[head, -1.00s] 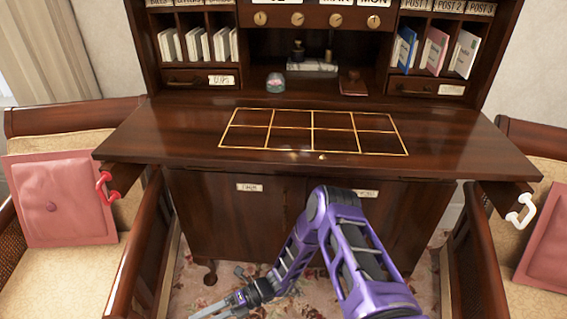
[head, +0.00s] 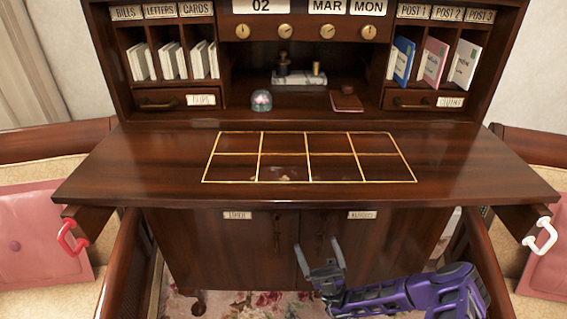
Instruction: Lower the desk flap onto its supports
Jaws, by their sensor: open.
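The desk flap (head: 120,165) is down and lies roughly level, with a gold-lined grid inlaid in its top. The left support (head: 88,222) with its red handle (head: 68,238) sticks out under the flap's front left corner. The right support (head: 520,221) with its white handle (head: 541,236) sticks out under the front right corner. The flap appears to rest on both, but the contact is hidden under its edge. My gripper (head: 319,248) is open and empty, below the flap's front edge and in front of the lower cupboard doors, touching nothing that I can see.
Armchairs with pink cushions stand close on the left (head: 35,235) and right (head: 556,262). Floor room between the chairs is narrow.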

